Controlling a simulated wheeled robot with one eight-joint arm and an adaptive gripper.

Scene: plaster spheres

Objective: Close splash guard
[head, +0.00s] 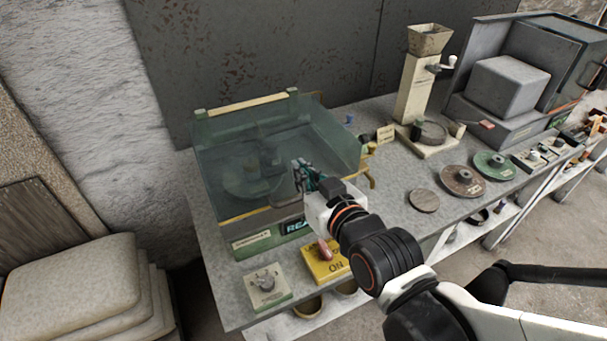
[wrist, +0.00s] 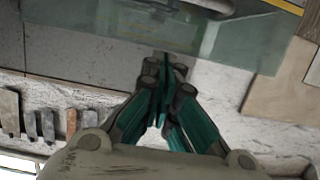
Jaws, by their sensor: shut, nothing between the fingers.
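The splash guard (head: 225,160) is a clear greenish box-like cover with pale strips along its edges. It stands around a machine on the bench at the left of the head view, with a round disc dimly visible through it. I cannot tell exactly how far it is swung. A greenish pane, likely the guard, crosses the top of the wrist view (wrist: 240,38). My gripper (head: 301,172) has teal fingers and is shut and empty, in front of the guard's pane in the head view. Its fingertips (wrist: 166,62) lie near the pane's lower edge; contact is unclear.
A hopper mill (head: 415,85), coloured discs (head: 463,181) and a grey kiln-like box (head: 508,85) stand right. Stacked sacks (head: 75,285) stand left.

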